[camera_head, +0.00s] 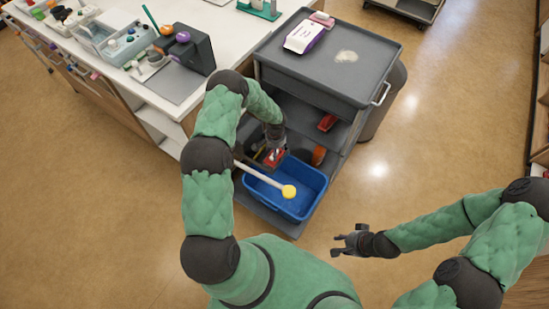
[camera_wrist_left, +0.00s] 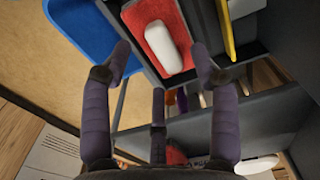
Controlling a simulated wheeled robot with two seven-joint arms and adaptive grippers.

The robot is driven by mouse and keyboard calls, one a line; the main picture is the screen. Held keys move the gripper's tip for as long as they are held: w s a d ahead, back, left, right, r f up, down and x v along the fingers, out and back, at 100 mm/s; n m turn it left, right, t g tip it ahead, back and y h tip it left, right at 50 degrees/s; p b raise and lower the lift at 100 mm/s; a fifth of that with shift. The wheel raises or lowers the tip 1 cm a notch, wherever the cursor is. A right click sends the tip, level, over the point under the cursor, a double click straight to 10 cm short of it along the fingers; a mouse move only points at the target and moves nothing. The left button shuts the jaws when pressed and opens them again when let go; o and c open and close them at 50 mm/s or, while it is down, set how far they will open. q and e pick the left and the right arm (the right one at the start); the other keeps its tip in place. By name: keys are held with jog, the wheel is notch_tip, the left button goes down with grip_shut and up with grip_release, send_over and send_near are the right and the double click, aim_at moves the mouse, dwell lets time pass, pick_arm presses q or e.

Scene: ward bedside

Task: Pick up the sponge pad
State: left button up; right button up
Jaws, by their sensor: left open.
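A flat red piece with a rounded white block on it lies between my left fingertips' directions in the left wrist view (camera_wrist_left: 157,62); I cannot tell which part is the sponge pad. The red piece (camera_head: 274,158) also shows in the head view, by the cart's lower shelves. My left gripper (camera_head: 275,142) reaches down there, partly hidden by its own arm. In the wrist view my left gripper (camera_wrist_left: 162,56) is open, its fingers spread on either side of the white block, holding nothing.
A blue bin (camera_head: 304,190) sits low on the grey cart (camera_head: 318,75), with a yellow-ended white stick (camera_head: 262,179) across it. A red item (camera_head: 327,122) and an orange item (camera_head: 318,155) stand on the shelves. A cluttered counter (camera_head: 140,88) borders the left side.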

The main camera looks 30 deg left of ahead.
pick_arm(q)
jog(key=shift+f+b, duration=0.3)
jog(key=shift+f, duration=1.3)
grip_shut()
jog(key=shift+r, duration=0.15)
notch_tip(320, 180, up, 10)
jog(key=p, duration=0.2)
